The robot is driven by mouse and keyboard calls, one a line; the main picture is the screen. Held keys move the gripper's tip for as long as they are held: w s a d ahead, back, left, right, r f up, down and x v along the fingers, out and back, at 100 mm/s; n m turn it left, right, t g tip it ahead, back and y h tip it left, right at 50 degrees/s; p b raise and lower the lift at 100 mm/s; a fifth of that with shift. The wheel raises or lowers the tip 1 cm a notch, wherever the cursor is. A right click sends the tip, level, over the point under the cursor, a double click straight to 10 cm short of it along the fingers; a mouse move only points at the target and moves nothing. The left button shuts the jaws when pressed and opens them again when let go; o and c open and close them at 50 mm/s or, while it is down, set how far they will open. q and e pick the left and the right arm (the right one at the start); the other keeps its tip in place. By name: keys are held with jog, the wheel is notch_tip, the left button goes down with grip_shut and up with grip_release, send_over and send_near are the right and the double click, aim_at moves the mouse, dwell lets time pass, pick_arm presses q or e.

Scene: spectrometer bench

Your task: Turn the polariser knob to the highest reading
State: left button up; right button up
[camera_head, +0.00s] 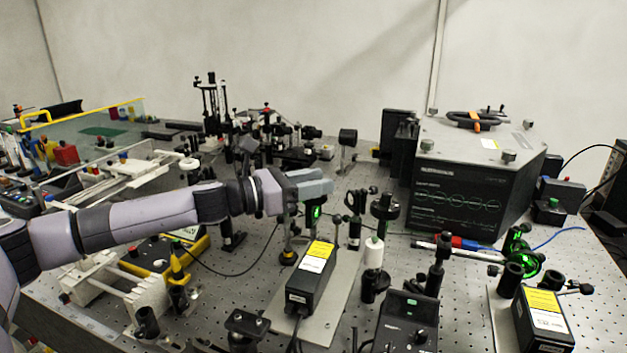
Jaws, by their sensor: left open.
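My left gripper (322,189) is open and reaches in from the left over the middle of the optical bench (225,292). Just below and beside its fingers is a small dark mount with a green-lit spot (314,212); whether they touch cannot be told. A round black mount (385,206) on a post stands to the right, apart from the fingers. I cannot tell for sure which mount carries the polariser knob. A black box with a small green display (405,322) sits at the front; its reading is too small to read. My right gripper is out of view.
Black laser boxes with yellow labels (311,276) and (541,318) stand at the front. A large grey-black spectrometer housing (470,185) fills the back right. Posts and mounts crowd the bench centre. A yellow-and-black box (160,258) lies below my left arm.

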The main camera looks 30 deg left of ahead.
pick_arm(q)
grip_shut()
jog(key=shift+r+m+h+p, duration=0.15)
jog(key=shift+m+h+p, duration=0.15)
jog(key=shift+h, duration=0.1)
jog(key=shift+g, duration=0.4)
jog(key=shift+m+h, duration=0.3)
jog(key=shift+h, duration=0.1)
grip_release()
